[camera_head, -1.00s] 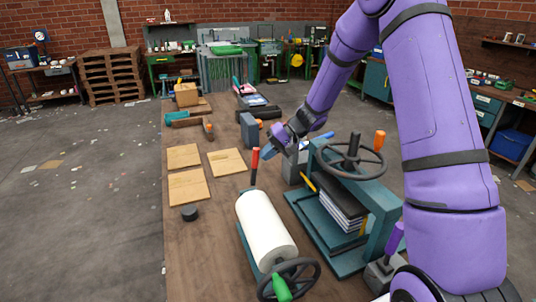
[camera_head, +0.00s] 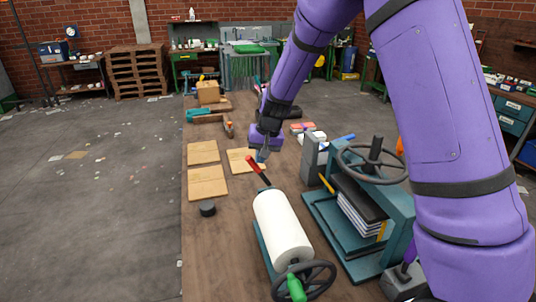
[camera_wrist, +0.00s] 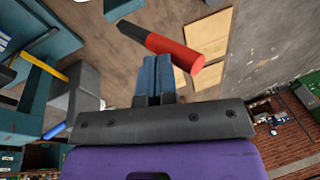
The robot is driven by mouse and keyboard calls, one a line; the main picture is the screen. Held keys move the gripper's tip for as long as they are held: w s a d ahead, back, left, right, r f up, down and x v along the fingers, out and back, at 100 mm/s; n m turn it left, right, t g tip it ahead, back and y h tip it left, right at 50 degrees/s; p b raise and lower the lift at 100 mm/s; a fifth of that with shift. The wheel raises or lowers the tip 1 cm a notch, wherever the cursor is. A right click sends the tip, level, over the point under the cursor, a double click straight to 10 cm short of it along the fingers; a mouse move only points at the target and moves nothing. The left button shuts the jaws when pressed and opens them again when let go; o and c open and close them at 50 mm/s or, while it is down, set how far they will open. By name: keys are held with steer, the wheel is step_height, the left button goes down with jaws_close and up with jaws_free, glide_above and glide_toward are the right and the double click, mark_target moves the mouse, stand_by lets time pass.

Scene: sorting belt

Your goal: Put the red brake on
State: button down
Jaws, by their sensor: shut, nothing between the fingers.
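The red brake lever (camera_head: 254,166) stands at the far end of the white roller (camera_head: 282,228). It has a red grip on a dark stem and leans up to the left in the head view. In the wrist view the red grip (camera_wrist: 190,52) lies just past my fingertips. My gripper (camera_head: 262,156) is shut and empty, close beside the top of the grip on its right. Its blue fingers (camera_wrist: 155,64) are together in the wrist view. I cannot tell whether they touch the grip.
A teal press (camera_head: 375,200) with a dark handwheel and stacked sheets stands right of the roller. The roller has a crank wheel with a green handle (camera_head: 296,287). Flat wooden boards (camera_head: 206,182) and a black puck (camera_head: 207,209) lie to the left. The table's left edge is mostly clear.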

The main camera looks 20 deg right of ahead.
mark_target(246, 159)
steer(key=a+h, duration=0.1)
steer(key=a+f+h, duration=0.2)
steer(key=a, duration=0.1)
steer(key=shift+a+h, duration=0.1)
steer(key=shift+h, duration=0.2)
steer(key=a+f+n+h, duration=0.1)
steer(key=a+f+h, duration=0.4)
steer(key=f+h, duration=0.3)
steer(key=shift+a+h, duration=0.15)
steer(key=shift+h, duration=0.15)
steer(key=shift+s+f, duration=0.1)
stand_by(0.4)
